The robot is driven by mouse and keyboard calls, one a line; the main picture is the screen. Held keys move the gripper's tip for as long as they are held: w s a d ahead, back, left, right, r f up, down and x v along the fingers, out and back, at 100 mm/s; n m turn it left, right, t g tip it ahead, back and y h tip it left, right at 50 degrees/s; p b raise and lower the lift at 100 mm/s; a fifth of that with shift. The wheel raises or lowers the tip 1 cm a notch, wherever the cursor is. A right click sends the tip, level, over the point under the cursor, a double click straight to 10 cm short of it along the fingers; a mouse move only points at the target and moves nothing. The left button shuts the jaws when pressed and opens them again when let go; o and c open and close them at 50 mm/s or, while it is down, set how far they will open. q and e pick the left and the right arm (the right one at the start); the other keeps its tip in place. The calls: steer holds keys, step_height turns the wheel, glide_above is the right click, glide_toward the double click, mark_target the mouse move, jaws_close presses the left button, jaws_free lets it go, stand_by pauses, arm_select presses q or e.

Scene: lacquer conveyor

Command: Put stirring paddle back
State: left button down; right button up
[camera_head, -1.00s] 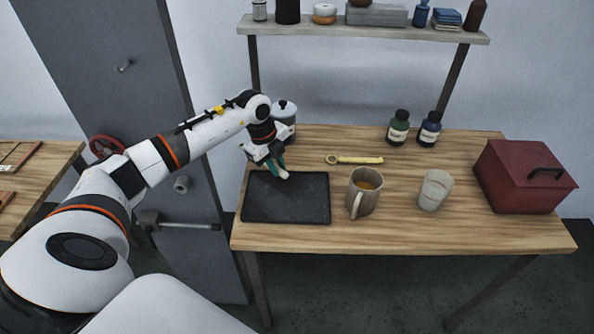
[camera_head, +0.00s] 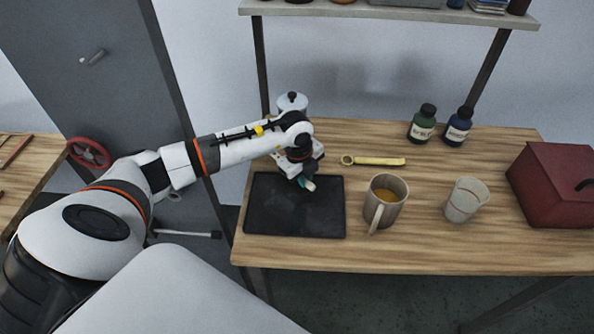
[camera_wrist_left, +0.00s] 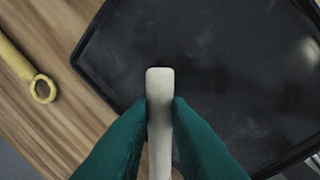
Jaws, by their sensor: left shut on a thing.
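My left gripper (camera_head: 306,183) is over the back right part of the black tray (camera_head: 285,215), on the wooden table. Its green fingers, which also show in the left wrist view (camera_wrist_left: 160,120), are shut on a pale, flat-ended stick, which looks like the stirring paddle (camera_wrist_left: 160,85). The paddle's tip points over the tray (camera_wrist_left: 225,60). My right gripper is not in view.
A mug (camera_head: 385,205) with brown liquid and a pale cup (camera_head: 466,200) stand to the right. A lidded jar (camera_head: 292,103), two bottles (camera_head: 423,125) and a red box (camera_head: 555,185) stand farther out.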

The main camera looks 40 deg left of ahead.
arm_select(q)
steer(key=shift+w+a+f, duration=0.1)
steer(key=shift+a+f, duration=0.45)
steer(key=shift+a, duration=0.4)
steer(key=shift+d, duration=0.2)
steer(key=shift+s+d+f, duration=0.1)
steer(key=shift+s+d, duration=0.1)
steer(key=shift+d, duration=0.3)
steer(key=shift+f+b, duration=0.15)
steer(key=shift+b, duration=0.2)
steer(key=shift+a+f, duration=0.2)
steer(key=c, duration=1.3)
jaws_free()
steer(key=shift+w+a, duration=0.1)
steer(key=shift+a, duration=0.05)
steer(key=shift+c, duration=0.2)
steer(key=shift+d+r, duration=0.15)
steer(key=shift+d, duration=0.05)
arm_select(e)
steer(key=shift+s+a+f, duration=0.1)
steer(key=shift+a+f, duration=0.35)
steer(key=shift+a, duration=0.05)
